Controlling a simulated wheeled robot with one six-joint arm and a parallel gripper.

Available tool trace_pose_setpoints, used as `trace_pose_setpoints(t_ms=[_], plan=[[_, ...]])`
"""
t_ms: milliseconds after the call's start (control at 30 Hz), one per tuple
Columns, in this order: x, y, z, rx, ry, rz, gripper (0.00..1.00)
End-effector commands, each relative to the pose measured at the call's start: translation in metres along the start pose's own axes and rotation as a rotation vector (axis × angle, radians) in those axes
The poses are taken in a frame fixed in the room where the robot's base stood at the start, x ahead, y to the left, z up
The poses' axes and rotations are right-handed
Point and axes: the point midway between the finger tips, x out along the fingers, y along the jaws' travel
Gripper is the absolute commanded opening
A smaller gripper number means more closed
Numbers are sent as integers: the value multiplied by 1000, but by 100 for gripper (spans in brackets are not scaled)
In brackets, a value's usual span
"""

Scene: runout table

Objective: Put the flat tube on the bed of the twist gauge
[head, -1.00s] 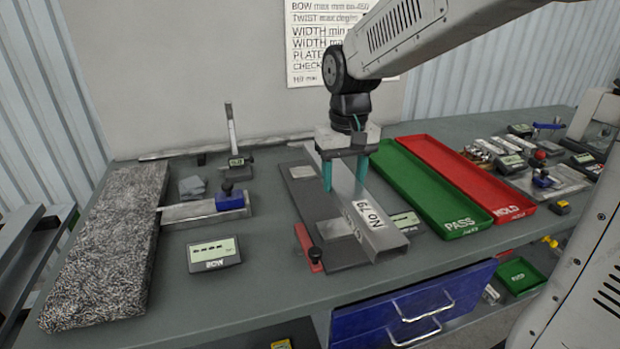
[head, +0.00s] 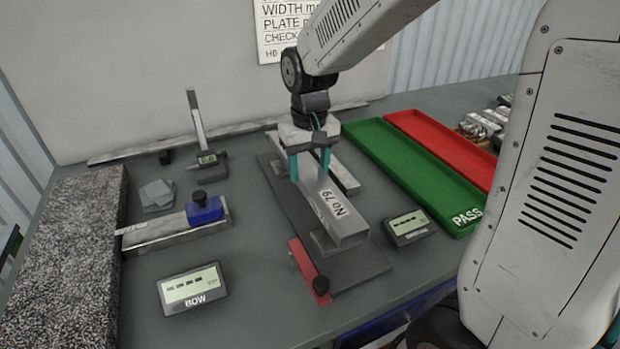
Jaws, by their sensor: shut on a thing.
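The flat tube (head: 326,201) is a grey metal bar with a white "No 79" label on top. The far end is partly hidden by my gripper.
A small display (head: 408,226) stands right of the bed. A metal bar (head: 343,176) lies beside the tube. Green PASS tray (head: 455,215) and red tray (head: 440,140) are to the right. The BOW display (head: 192,289) and a blue-ended bar (head: 165,229) are to the left.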

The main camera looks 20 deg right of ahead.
Motion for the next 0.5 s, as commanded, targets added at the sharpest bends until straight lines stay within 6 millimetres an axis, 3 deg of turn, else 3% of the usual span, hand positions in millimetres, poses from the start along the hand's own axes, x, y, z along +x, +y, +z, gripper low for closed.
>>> trace_pose_setpoints(t_ms=[233, 500], plan=[[31, 1, 1, 2, -3, 0, 14], [34, 2, 0, 3, 1, 0, 14]])
